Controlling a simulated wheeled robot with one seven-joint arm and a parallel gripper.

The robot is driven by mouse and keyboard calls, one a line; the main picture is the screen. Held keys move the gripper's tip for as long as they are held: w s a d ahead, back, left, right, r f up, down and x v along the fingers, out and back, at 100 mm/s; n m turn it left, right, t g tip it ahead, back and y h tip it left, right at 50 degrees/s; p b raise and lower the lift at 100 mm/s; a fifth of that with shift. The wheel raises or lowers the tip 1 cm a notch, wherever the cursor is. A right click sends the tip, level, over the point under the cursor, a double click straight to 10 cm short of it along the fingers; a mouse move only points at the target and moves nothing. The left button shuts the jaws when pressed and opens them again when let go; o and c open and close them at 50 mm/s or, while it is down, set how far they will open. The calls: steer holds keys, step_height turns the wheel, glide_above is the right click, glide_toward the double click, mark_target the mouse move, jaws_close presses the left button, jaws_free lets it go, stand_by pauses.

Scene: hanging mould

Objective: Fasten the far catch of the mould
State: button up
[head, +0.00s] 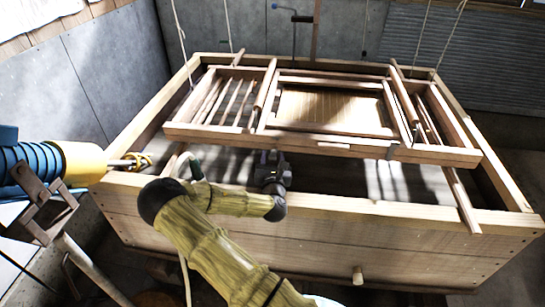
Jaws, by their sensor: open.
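The wooden mould (225,134) hangs level on ropes above a large wooden vat. A framed tan screen (330,110) lies in its middle, between slatted side sections. The far catch cannot be made out. My gripper (269,157) is open at the near rail, left of centre. It is dark against the shaded vat, and I cannot tell whether it touches the rail. No held object shows.
The vat's near wall (300,235) runs under my arm, with a wooden peg (358,275) low on it. Ropes (424,38) rise from the mould's sides. A blue-handled rod (293,18) rises behind the vat.

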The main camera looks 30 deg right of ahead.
steer(key=shift+w+d, duration=0.1)
steer(key=shift+w, duration=0.1)
jaws_close()
